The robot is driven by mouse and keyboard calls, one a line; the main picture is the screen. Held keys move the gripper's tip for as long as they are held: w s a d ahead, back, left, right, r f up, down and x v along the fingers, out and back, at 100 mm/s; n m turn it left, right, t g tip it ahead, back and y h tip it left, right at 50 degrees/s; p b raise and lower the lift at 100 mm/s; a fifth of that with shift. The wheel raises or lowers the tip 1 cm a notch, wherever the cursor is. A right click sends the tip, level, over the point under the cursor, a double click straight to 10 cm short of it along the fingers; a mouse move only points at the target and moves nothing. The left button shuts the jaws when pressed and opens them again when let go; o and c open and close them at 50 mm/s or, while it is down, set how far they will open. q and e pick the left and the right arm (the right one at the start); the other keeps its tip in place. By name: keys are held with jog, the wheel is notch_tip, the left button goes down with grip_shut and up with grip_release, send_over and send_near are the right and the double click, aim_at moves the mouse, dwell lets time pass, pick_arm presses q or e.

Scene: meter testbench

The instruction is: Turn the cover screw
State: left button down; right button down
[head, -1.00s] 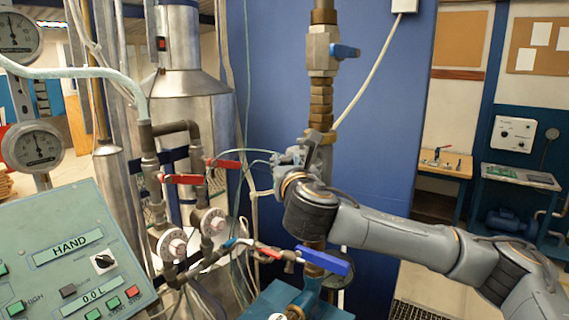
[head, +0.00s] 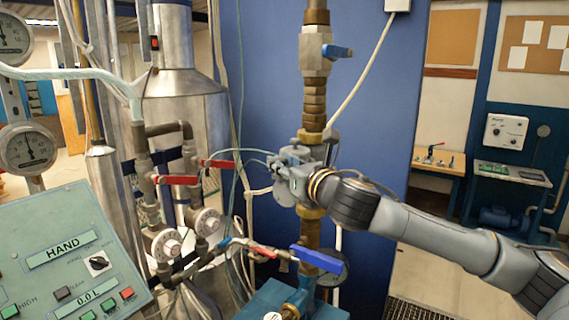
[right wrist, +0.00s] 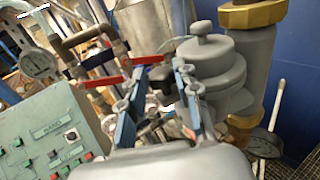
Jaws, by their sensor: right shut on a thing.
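A grey meter (right wrist: 217,65) with a round, knobbed cover sits in the brass vertical pipe line; it shows large in the right wrist view. In the head view my right gripper (head: 282,172) reaches in from the right against the meter's front, hiding much of it. In the right wrist view its two blue-grey fingers (right wrist: 160,75) flank a small dark part (right wrist: 160,85) beside the meter. The gripper is shut on this part, which appears to be the cover screw. Its exact contact is partly hidden. My left gripper is not in view.
A green control panel (head: 40,222) stands at the left. Red-handled valves (head: 178,180) and pipes lie left of the gripper. A blue valve handle (head: 318,260) is below it. A blue wall (head: 270,60) stands behind the pipe.

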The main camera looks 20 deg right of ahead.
jog(key=shift+r, duration=0.15)
jog(key=c, duration=1)
grip_release()
jog(key=shift+o, duration=0.2)
